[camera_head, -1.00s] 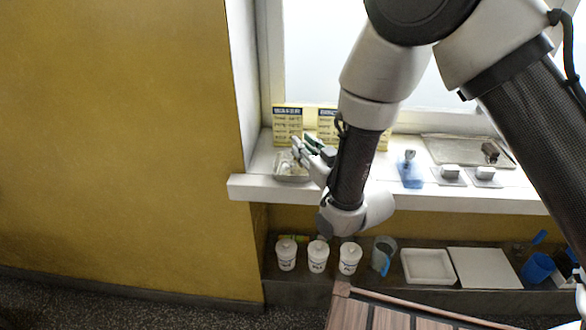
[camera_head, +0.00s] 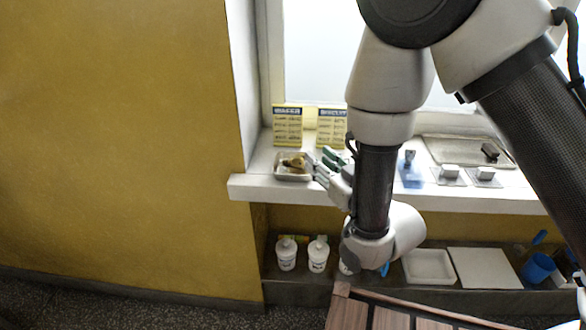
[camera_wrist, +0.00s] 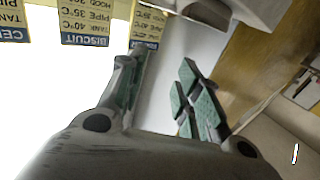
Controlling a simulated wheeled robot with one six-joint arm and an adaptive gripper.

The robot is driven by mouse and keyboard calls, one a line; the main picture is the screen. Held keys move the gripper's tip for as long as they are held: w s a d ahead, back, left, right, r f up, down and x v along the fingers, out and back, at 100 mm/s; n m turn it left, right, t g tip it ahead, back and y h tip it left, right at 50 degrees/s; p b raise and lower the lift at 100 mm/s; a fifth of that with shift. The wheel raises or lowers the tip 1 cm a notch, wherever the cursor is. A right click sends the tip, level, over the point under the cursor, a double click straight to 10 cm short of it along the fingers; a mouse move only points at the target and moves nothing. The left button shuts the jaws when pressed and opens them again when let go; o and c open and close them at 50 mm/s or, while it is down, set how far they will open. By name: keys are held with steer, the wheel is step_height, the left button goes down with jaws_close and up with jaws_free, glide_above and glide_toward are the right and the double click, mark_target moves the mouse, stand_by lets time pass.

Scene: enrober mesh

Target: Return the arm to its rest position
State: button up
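My gripper (camera_head: 328,164) is over the white sill, just right of a small metal tray (camera_head: 293,176) holding a brownish item. My bent arm hangs in front of the window and hides part of the sill. In the wrist view, the green-padded fingers of my gripper (camera_wrist: 164,72) stand apart with nothing between them. The white sill shows in the gap.
Printed cards (camera_head: 288,126) stand at the back of the white sill (camera_head: 480,198). A blue item (camera_head: 411,174) and a large flat tray (camera_head: 455,150) are to the right. White lidded cups (camera_head: 286,255), a white tray (camera_head: 428,266) and a blue mug (camera_head: 538,267) stand on the lower shelf.

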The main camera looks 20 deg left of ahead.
steer(key=shift+w, duration=0.1)
steer(key=w+d+r+m+h, duration=0.4)
steer(key=w+d+r+h, duration=0.15)
steer(key=w+d, duration=0.55)
steer(key=s+d+r+m+g+h, duration=0.1)
steer(key=d+r+h, duration=0.15)
steer(key=d, duration=0.55)
steer(key=s+d+r+m+g+h, duration=0.1)
steer(key=d+r, duration=0.3)
steer(key=d, duration=0.4)
steer(key=s+d+r+m+g+h, duration=0.1)
steer(key=s+d+r+g+h, duration=0.1)
steer(key=s+d, duration=0.9)
steer(key=s+d+r+m+g+h, duration=0.2)
steer(key=s+d+r+g, duration=0.1)
steer(key=s+d, duration=0.7)
steer(key=s, duration=0.3)
steer(key=shift+d+m+g, duration=0.3)
steer(key=shift+d+g, duration=0.05)
steer(key=shift+g, duration=0.05)
